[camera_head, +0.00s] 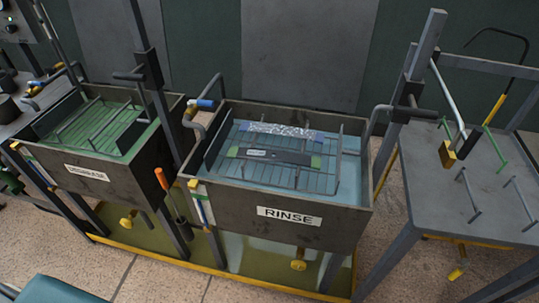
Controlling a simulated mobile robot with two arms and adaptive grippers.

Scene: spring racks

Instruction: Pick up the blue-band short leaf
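A flat leaf with a speckled white and dark surface and a blue end (275,130) lies in the rack of the RINSE tank (289,216), toward its back. I take it for the blue-band leaf; its length is hard to judge. In front of it lies a dark leaf with a pale label and green ends (290,157). Thin rack bars stand around both leaves. Water in the tank may cover part of them. Neither of my grippers is in view.
A second tank with a greenish rack (95,128) stands at the left. Upright posts rise beside the tanks. A grey table (450,178) with pegs and a brass padlock-like piece (447,154) stands at the right. The space above the RINSE rack looks clear.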

